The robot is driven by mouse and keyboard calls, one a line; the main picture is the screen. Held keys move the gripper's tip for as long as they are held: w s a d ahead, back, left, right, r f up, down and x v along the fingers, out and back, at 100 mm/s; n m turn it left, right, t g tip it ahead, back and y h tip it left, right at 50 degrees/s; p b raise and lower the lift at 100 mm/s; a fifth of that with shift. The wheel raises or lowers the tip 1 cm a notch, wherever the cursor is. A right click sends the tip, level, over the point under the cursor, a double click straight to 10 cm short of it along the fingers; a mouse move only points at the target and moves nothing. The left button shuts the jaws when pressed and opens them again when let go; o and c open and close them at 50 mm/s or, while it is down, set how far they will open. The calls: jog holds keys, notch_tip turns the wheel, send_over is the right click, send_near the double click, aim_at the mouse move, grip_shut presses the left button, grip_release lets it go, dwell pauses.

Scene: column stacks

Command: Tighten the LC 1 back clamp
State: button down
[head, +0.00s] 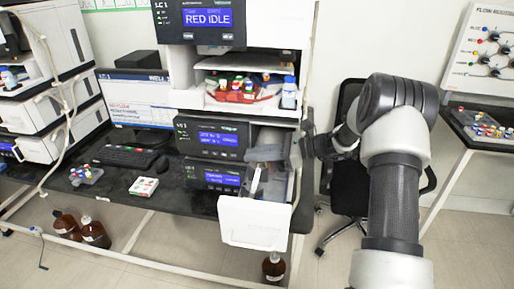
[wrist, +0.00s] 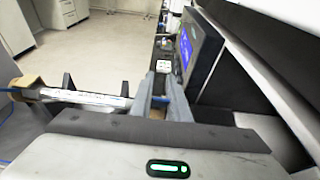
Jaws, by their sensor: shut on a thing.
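My gripper (head: 265,153) reaches from the right into the open compartment of the middle instrument stack in the head view. In the wrist view my gripper (wrist: 161,92) has its grey-blue fingers close together at the right end of a column. They are shut on what appears to be the back clamp, mostly hidden between them. The pale, labelled column (wrist: 88,98) lies crosswise beside the fingers, between dark upright holders. It has a tan end fitting (wrist: 27,82) at its far left end. In the head view the column (head: 255,180) shows as a short white tube below my gripper.
The white open front (head: 255,222) juts out below my gripper. Instrument modules with blue displays (head: 218,138) stand close on the left. A black chair (head: 350,175) stands behind my arm. Brown bottles (head: 95,232) are on the floor.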

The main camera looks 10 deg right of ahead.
jog(key=h+p, duration=0.1)
jog(key=g+h+p, duration=0.1)
jog(key=h+p, duration=0.1)
jog(key=shift+w+a, duration=0.1)
jog(key=shift+a, duration=0.2)
jog(key=shift+a+f+g+h+p, duration=0.1)
jog(key=shift+f+g+h+p, duration=0.4)
jog(key=shift+h+p, duration=0.9)
jog(key=shift+f, duration=0.15)
jog(key=c, duration=1.7)
grip_release()
